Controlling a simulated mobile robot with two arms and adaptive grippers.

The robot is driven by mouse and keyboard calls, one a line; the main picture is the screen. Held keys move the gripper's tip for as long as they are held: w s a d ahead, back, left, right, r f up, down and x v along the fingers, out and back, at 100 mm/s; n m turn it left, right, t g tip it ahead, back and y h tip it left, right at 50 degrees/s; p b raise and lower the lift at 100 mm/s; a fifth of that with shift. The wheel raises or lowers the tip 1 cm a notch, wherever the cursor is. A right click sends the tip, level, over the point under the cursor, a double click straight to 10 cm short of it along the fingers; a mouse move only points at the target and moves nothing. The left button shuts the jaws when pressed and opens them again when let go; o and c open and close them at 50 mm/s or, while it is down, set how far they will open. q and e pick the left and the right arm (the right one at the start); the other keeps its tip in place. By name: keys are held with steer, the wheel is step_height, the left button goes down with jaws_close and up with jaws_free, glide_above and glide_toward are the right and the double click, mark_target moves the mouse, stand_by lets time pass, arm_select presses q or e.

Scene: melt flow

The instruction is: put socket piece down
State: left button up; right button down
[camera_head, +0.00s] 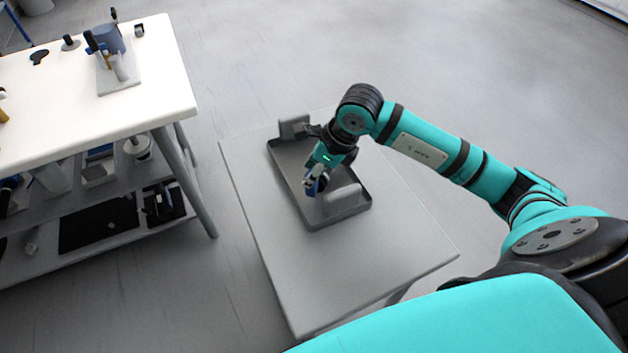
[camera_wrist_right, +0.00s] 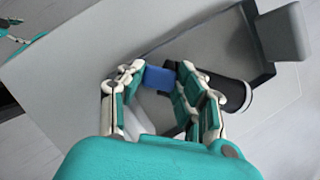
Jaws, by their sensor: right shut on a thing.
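My right gripper (camera_head: 317,182) reaches down over a dark grey tray (camera_head: 292,199) on the small grey table. It is shut on a small blue piece, taken to be the socket piece (camera_wrist_right: 158,77), which shows between the fingertips in the right wrist view. In the head view the piece is mostly hidden by the fingers. I cannot tell whether it touches the tray floor. A dark cylinder with a pale rim (camera_wrist_right: 237,95) shows just beside the right finger in the wrist view.
A light grey block (camera_head: 345,197) stands at the tray's near end, and another grey block (camera_head: 294,126) stands at its far end. The near part of the small table (camera_head: 330,275) is bare. A white workbench (camera_head: 60,130) with tools stands at the left.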

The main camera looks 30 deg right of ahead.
step_height(320, 180, down, 4)
steer(key=shift+r+b, duration=0.2)
steer(key=shift+b, duration=0.9)
steer(key=shift+r, duration=0.1)
steer(key=c, duration=0.9)
jaws_free()
steer(key=v, duration=1.2)
steer(key=shift+d, duration=0.1)
